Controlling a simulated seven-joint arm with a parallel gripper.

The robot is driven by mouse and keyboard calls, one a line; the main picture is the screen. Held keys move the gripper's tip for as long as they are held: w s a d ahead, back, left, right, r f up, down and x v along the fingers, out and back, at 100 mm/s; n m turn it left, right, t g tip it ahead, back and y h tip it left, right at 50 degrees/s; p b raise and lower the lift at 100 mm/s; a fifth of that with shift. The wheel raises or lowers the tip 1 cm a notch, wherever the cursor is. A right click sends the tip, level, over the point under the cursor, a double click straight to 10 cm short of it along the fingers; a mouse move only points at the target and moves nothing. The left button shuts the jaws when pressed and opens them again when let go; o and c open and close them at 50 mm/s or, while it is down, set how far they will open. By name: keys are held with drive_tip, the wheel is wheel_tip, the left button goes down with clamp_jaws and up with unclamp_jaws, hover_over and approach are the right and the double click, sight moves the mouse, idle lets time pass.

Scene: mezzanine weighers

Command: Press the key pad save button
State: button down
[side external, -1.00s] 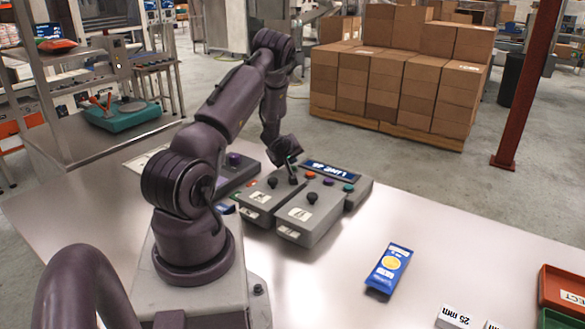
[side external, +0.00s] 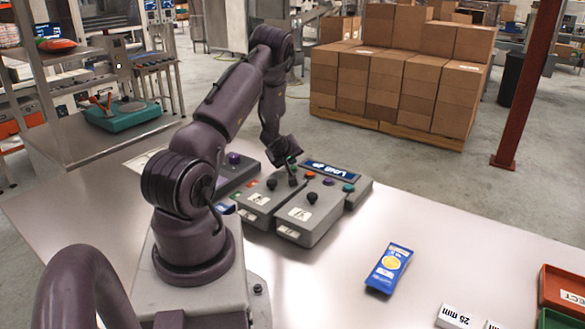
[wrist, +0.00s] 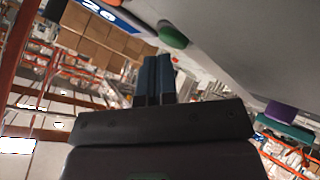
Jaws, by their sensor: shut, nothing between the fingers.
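A grey button unit with a row of coloured buttons stands at the back of the bench in the side view. Its orange button (side external: 310,174), purple button (side external: 328,182) and teal button (side external: 348,188) show to the right of my gripper (side external: 293,180). My gripper is shut and empty, low over the left end of this row; contact cannot be told. The wrist view shows my closed fingers (wrist: 155,75) with a green button (wrist: 173,36) just beyond and a purple one (wrist: 287,112) at right. No save label is readable.
Grey boxes with black knobs (side external: 312,198) stand in front of the row. A blue sign (side external: 332,171) is behind it. A purple-knobbed box (side external: 234,160) is at left. A blue packet (side external: 389,268) lies on the bench (side external: 450,250), with clear surface around it.

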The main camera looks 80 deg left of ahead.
drive_tip(key=shift+s+d+f, duration=0.3)
drive_tip(key=shift+f, duration=0.25)
drive_tip(key=shift+a+r, duration=0.15)
drive_tip(key=shift+r, duration=2.6)
drive_tip(key=shift+w+r, duration=0.1)
drive_tip(key=w+d+r+m+h, duration=0.1)
drive_tip(key=w+d+r+m, duration=0.35)
drive_tip(key=d+r, duration=0.6)
drive_tip(key=w+d+r+m+h, duration=0.1)
drive_tip(key=w+d+r+m, duration=0.35)
drive_tip(key=d+r, duration=0.55)
drive_tip(key=s+d+r+m+h, duration=0.1)
drive_tip(key=s+d+m+h, duration=0.1)
drive_tip(key=d, duration=0.7)
drive_tip(key=s+d+r+m+h, duration=0.2)
drive_tip(key=s+d+m, duration=0.3)
drive_tip(key=d, duration=0.4)
drive_tip(key=s+d+r+m+h, duration=0.1)
drive_tip(key=s+d+m, duration=0.3)
drive_tip(key=s+d, duration=0.2)
drive_tip(key=d, duration=0.2)
drive_tip(key=shift+d+r+h, duration=0.2)
drive_tip(key=shift+d+h, duration=0.2)
